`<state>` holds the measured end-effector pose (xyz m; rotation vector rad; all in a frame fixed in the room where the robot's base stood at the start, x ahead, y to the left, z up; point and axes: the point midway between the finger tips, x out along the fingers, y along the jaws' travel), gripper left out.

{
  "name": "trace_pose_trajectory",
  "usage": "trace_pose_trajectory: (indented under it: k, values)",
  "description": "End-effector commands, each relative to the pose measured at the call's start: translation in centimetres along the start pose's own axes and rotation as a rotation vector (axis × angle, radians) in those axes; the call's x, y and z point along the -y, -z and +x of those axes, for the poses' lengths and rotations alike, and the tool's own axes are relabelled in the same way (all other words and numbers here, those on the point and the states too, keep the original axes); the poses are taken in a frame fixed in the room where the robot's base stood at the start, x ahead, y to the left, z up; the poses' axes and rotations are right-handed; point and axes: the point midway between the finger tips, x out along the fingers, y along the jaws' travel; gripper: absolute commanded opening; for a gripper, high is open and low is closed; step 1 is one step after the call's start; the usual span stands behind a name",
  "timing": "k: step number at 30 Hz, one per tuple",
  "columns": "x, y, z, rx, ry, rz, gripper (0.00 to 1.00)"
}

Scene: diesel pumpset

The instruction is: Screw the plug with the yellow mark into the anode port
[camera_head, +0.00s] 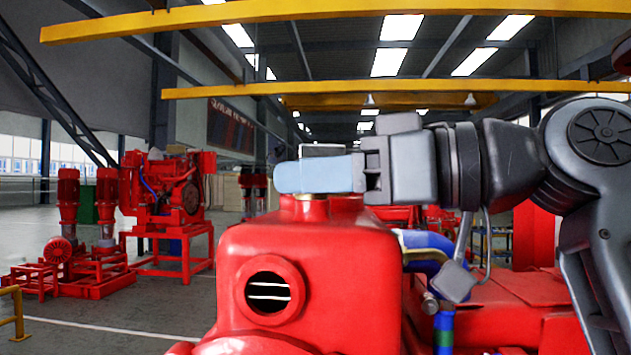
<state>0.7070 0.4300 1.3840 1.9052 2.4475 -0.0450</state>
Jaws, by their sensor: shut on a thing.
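My gripper (305,177) reaches in from the right, level, with its pale blue finger just above the top of a red tank-like housing (350,260). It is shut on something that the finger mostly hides. A small brass-coloured piece (312,197) shows directly under the finger, at a raised neck on the housing top. I cannot tell whether this is the plug or the rim of the anode port. No yellow mark is visible. A round flanged opening (270,290) with a dark inside is on the housing's front face.
My arm spans the right side above red engine parts. A blue hose (428,243) and a metal lever piece (455,282) lie right of the housing. Red pump units (170,190) stand far left. Open floor (120,325) lies at left, and yellow beams (330,12) cross overhead.

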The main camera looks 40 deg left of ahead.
Motion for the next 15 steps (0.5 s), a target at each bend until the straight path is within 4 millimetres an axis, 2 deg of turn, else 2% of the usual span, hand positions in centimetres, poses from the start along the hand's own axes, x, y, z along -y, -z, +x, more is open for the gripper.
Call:
trace_pose_trajectory:
  k: [7,15]
  values:
    - [0.1,-0.03,0.03,0.003,-0.22,0.013,0.0]
    - [-0.01,-0.16,0.01,0.004,-0.271,0.017,0.0]
